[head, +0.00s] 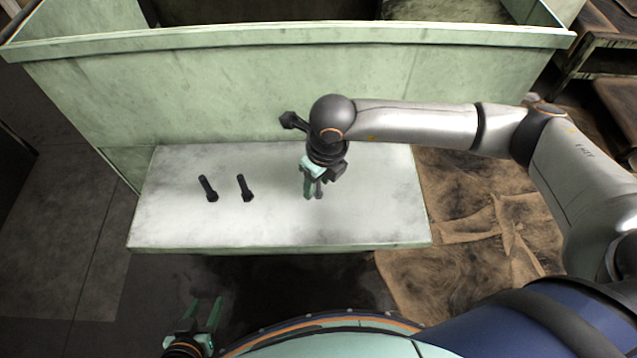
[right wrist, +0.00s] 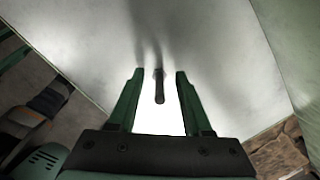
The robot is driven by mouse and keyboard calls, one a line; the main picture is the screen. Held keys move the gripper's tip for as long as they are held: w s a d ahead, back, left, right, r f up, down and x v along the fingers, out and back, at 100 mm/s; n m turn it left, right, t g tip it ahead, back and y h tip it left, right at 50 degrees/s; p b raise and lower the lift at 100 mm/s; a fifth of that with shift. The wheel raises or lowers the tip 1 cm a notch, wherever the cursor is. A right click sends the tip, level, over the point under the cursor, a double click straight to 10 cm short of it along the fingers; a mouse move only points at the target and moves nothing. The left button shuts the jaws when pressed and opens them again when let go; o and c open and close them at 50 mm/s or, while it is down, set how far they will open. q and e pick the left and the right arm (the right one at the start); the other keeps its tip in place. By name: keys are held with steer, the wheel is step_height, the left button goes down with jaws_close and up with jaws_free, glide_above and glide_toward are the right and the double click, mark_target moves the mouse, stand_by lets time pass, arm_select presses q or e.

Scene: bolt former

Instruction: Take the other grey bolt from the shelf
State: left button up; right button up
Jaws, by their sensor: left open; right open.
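Two dark bolts lie on the pale shelf (head: 270,225), a left one (head: 208,188) and a right one (head: 246,188). My right gripper (head: 313,194) is over the shelf, to the right of both, with its fingers pointing down. In the right wrist view its open fingers (right wrist: 159,75) stand either side of another dark bolt (right wrist: 159,86), with a visible gap on each side. Whether this bolt touches the shelf is not clear. In the head view the gripper mostly hides that spot. My left gripper (head: 204,312) is open and empty, low in front of the shelf.
A pale green panel (head: 230,90) rises behind the shelf, with a bin-like top edge. Brown stained sheeting (head: 470,215) lies on the floor to the right. A dark rack (head: 605,45) stands at the far right. The shelf's front left is clear.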

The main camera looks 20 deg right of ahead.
steer(key=shift+f, duration=0.5)
steer(key=shift+c, duration=0.2)
jaws_close()
